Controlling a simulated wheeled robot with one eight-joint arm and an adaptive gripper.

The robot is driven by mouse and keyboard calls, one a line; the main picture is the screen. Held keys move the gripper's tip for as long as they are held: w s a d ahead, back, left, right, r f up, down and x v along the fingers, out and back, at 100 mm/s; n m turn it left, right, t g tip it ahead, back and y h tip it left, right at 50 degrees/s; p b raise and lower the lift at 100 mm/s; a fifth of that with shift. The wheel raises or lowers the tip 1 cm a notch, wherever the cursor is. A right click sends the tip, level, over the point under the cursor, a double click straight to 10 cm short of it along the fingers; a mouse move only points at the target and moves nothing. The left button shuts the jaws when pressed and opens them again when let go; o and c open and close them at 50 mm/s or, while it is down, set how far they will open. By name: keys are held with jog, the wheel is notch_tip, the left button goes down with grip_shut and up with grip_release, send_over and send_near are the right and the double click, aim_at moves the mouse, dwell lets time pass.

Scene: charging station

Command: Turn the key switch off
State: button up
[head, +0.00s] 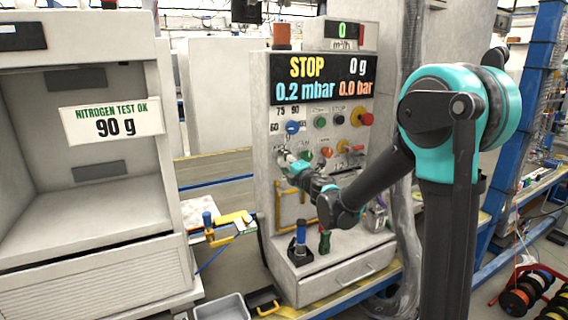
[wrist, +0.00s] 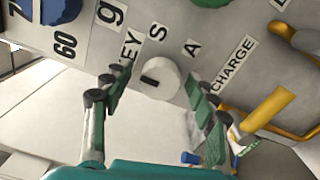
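The key switch (wrist: 158,78) is a round white knob with a short dark mark on its face, below a "KEY" label on the grey panel in the wrist view. My gripper (wrist: 158,92) is open, with one green-padded finger on each side of the knob and a gap to it on both sides. I cannot tell how far the fingertips are from the panel. In the head view my gripper (head: 290,160) is at the left part of the control panel (head: 264,110), and it largely hides the key switch there.
A blue knob (head: 292,127) sits just above my gripper. Green, red and yellow controls, such as the red button (head: 366,119), are to the right. A yellow handle (wrist: 272,108) lies right of my fingers. A blue-topped joystick (head: 300,235) stands on the ledge below.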

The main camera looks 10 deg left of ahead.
jog(key=v, duration=1.2)
jog(key=shift+d, duration=0.1)
